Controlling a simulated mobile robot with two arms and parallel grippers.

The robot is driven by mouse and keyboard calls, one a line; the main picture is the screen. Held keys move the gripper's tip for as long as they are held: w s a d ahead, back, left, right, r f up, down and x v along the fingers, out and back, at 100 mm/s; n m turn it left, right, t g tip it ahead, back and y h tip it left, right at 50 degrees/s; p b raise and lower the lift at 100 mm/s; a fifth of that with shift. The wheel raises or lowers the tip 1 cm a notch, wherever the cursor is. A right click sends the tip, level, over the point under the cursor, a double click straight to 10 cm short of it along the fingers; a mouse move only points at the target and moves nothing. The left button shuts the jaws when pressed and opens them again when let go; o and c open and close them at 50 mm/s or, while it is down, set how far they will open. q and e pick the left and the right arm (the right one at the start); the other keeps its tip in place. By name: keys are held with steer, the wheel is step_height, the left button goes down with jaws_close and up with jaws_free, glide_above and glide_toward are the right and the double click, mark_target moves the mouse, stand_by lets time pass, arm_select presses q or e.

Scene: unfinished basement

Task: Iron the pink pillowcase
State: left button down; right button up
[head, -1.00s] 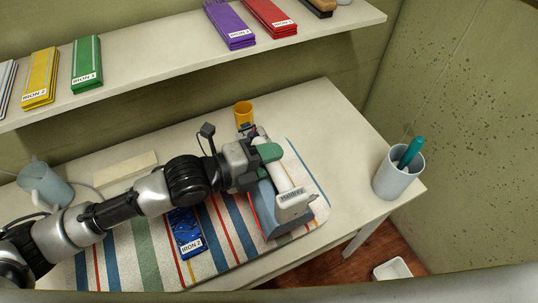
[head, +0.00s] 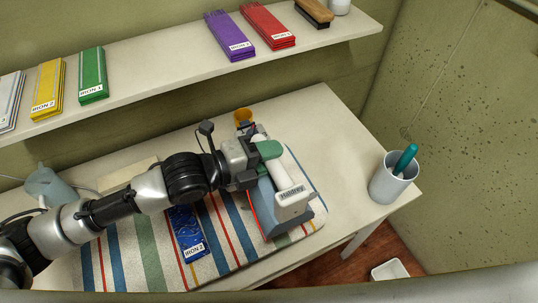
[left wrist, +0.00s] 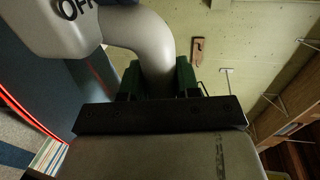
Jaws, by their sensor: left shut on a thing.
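My left gripper (head: 266,152) is shut on the white handle of the iron (head: 265,207), at the right end of the striped mat (head: 153,262). The iron has a grey-blue body with a red line along its left side; whether its underside touches the mat cannot be told. In the left wrist view, the iron's pale handle (left wrist: 153,48) passes between my green-padded fingers. A folded blue patterned cloth (head: 187,232) labelled "IRON 2" lies on the mat left of the iron. No pink pillowcase can be made out. My right gripper is out of view.
A white pot (head: 390,182) with a teal-handled tool stands at the table's right. A blue-grey jug (head: 47,185) is at left. The shelf (head: 165,65) holds several folded cloths and a brush (head: 315,12).

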arm_select(q)
steer(key=shift+r+p, duration=1.7)
steer(key=shift+r, duration=1.1)
steer(key=shift+d, duration=0.1)
steer(key=shift+w+d+r+n+t+b, duration=0.1)
steer(key=shift+w+r+n+t+b, duration=0.05)
steer(key=shift+r+n+t+b, duration=0.2)
steer(key=shift+w+a+r+n+t+y+b, duration=0.15)
steer(key=shift+w+a+n+t+y+b, duration=0.15)
steer(key=shift+w+n+t+y, duration=0.3)
steer(key=w+a+f+n+t+y+b, duration=0.1)
steer(key=a+f+n+t+y, duration=0.2)
steer(key=a, duration=0.7)
steer(key=w+a+f+n+t+y+b, duration=0.1)
steer(key=a+f+n+t+y, duration=0.2)
steer(key=a+n+y, duration=0.5)
steer(key=shift+w+a+f+t+y+b, duration=0.25)
steer(key=shift+a+t+y+b, duration=0.15)
steer(key=shift+a+t+y, duration=0.7)
steer(key=shift+a+r+n+g, duration=0.1)
steer(key=shift+a+n+g, duration=0.15)
steer(key=shift+a, duration=0.05)
